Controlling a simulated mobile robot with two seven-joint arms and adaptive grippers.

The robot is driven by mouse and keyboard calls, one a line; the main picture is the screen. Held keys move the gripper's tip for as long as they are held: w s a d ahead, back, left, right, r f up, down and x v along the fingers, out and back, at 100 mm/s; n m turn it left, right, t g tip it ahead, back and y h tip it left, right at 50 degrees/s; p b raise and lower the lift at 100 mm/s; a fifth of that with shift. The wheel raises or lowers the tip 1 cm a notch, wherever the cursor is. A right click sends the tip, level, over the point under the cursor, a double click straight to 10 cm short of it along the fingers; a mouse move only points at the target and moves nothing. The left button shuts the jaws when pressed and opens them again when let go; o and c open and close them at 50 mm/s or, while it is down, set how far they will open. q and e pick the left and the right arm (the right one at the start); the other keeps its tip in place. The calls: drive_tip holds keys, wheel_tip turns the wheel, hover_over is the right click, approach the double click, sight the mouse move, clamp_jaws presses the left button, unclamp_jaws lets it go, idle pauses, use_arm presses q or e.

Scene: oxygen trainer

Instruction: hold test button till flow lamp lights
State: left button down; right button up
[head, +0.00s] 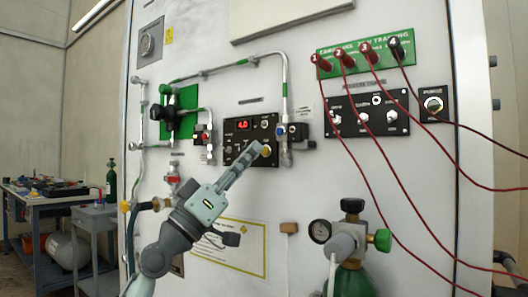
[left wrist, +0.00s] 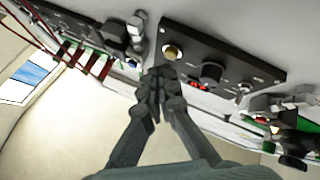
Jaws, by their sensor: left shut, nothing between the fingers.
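A black control panel (head: 243,140) with a red lit display (head: 243,125) is on the white wall board. A yellow round button (head: 266,151) is at its lower right; it also shows in the left wrist view (left wrist: 172,52), just beyond the fingertips. My left gripper (head: 256,150) is shut and empty, its tips at the button; I cannot tell whether they touch it. The fingertips also show in the left wrist view (left wrist: 163,76). A dark knob (left wrist: 210,72) is beside the button. I cannot make out a lit flow lamp. My right gripper is not in view.
Metal pipes with a blue-marked valve (head: 281,130) run close to the panel's right. Red cables (head: 375,190) hang from a green socket strip at the right. A green cylinder with a gauge (head: 320,231) stands below. A workbench (head: 45,200) is far left.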

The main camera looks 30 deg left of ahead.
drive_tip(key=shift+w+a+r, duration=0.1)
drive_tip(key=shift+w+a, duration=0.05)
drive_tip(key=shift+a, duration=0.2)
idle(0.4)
use_arm(q)
drive_tip(key=shift+w, duration=0.15)
drive_tip(key=shift+w, duration=0.3)
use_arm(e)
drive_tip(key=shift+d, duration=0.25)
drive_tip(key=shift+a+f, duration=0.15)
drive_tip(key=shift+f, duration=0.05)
use_arm(q)
drive_tip(key=shift+w+b, duration=0.35)
drive_tip(key=shift+w, duration=0.05)
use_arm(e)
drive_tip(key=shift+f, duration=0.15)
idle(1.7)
use_arm(q)
drive_tip(key=shift+s, duration=0.8)
